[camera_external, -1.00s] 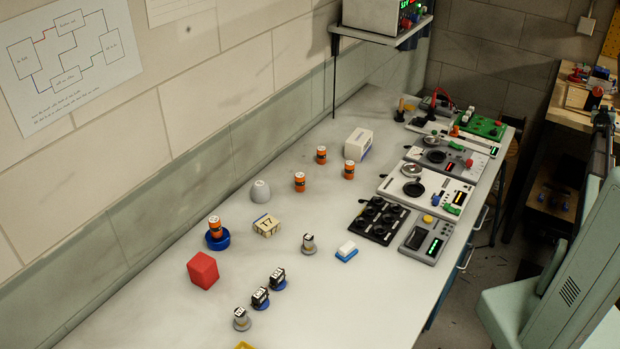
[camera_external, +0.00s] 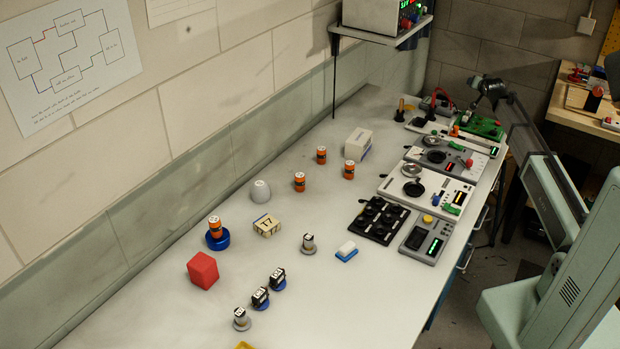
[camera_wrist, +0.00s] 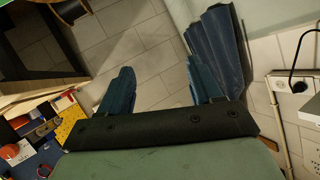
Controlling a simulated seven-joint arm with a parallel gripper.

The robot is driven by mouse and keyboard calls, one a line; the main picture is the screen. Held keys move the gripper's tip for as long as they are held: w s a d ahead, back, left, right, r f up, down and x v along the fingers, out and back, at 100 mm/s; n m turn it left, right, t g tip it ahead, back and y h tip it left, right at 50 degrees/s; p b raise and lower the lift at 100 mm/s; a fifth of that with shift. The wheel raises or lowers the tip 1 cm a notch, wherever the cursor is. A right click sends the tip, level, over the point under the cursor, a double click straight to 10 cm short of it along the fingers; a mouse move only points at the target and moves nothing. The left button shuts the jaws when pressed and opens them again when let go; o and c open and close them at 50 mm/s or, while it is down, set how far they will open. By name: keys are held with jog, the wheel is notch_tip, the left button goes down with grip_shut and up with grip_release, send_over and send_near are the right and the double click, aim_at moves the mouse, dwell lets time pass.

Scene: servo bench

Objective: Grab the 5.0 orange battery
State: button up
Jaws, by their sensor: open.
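Several orange batteries with dark bands stand upright in the external view: one at the back (camera_external: 321,155), one to its right (camera_external: 349,170), one nearer (camera_external: 300,182), and one on a blue round base (camera_external: 217,241), this battery (camera_external: 215,228) being the nearest. Their labels are too small to read, so I cannot tell which is the 5.0. My gripper (camera_wrist: 162,85) is open and empty in the wrist view, its blue-grey fingers apart above tiled floor. My arm is at the right of the external view, away from the batteries; its fingers cannot be made out there.
A red cube (camera_external: 203,270), grey dome (camera_external: 260,190), date block (camera_external: 267,226) and white box (camera_external: 358,143) stand on the pale bench (camera_external: 350,300). A black tray (camera_external: 377,219) and instrument panels (camera_external: 427,190) line its right side.

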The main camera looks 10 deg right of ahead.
jog(key=s+a+r+g+y, duration=0.1)
jog(key=a+y, duration=0.1)
jog(key=a, duration=1)
jog(key=s+a+r+y, duration=0.1)
jog(key=a, duration=1)
jog(key=m+g+y, duration=0.2)
jog(key=m+g, duration=0.4)
jog(key=g, duration=0.6)
send_near(300, 175)
jog(key=f, duration=0.8)
jog(key=a+f, duration=0.1)
jog(key=f, duration=0.3)
jog(key=shift+s, duration=0.15)
grip_shut()
